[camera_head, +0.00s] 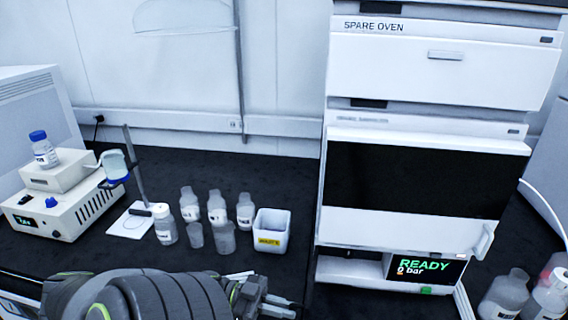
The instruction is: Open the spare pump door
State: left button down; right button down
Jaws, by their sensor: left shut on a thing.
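The spare stack stands right of centre, with the label SPARE OVEN on its top unit (440,62). A unit with a wide dark window (415,180) sits below it. Under that is a lower unit (348,270) with a display (428,268) reading READY and 0 bar. I take this to be the pump; its door and lower part are not clearly seen. My left gripper (278,303) is at the bottom edge, just left of the stack. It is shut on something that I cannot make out. My right gripper is out of view.
A white bin (271,232) with a yellow label stands near my left gripper. Several bottles (217,207) stand left of it. A stirrer-like device (62,207) is at the far left. More bottles (503,295) stand right of the stack. Dark bench is free behind the bottles.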

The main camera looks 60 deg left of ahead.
pick_arm(q)
jog(key=c, duration=1.5)
grip_release()
jog(key=shift+w+a, duration=0.1)
jog(key=shift+w, duration=0.1)
jog(key=shift+c, duration=0.2)
jog(key=shift+s, duration=0.1)
jog(key=b+v, duration=0.3)
jog(key=v, duration=1.4)
jog(key=shift+s, duration=0.2)
jog(key=shift+f, duration=0.1)
